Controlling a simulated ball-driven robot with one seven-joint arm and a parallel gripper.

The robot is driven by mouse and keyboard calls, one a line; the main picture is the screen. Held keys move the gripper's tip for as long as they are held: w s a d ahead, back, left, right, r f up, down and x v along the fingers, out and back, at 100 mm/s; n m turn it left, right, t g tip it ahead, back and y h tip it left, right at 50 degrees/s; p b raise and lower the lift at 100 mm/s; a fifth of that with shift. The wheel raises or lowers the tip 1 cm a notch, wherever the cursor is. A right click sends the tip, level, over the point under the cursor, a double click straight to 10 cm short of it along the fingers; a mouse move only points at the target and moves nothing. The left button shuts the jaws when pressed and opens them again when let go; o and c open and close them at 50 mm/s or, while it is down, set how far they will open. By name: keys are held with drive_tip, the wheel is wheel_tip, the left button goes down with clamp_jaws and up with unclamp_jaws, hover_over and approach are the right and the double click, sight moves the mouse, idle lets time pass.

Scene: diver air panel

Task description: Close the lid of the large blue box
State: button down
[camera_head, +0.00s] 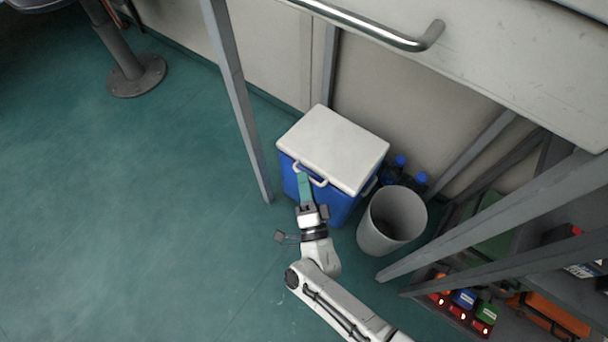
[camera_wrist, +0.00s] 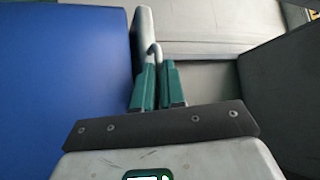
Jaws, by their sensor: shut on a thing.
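The large blue box (camera_head: 335,205) stands on the floor beside the wall, with its white lid (camera_head: 333,148) lying over its top. I see no clear gap between lid and box, but cannot tell if the lid is fully down. My gripper (camera_head: 302,178) reaches the front edge of the lid, at its pale handle (camera_head: 318,182). In the wrist view my green fingers (camera_wrist: 158,68) are shut on the handle (camera_wrist: 152,50).
A grey bin (camera_head: 392,220) stands close to the right of the box, with blue-capped bottles (camera_head: 400,162) behind it. A grey post (camera_head: 237,100) rises left of the box. A shelf rack holds gear at right. The green floor (camera_head: 150,220) at left is clear.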

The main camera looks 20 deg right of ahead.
drive_tip(key=shift+d+f, duration=0.2)
drive_tip(key=shift+f, duration=0.2)
drive_tip(key=c, duration=1.5)
unclamp_jaws()
drive_tip(key=p+v, duration=0.1)
drive_tip(key=v, duration=1)
drive_tip(key=shift+f, duration=0.1)
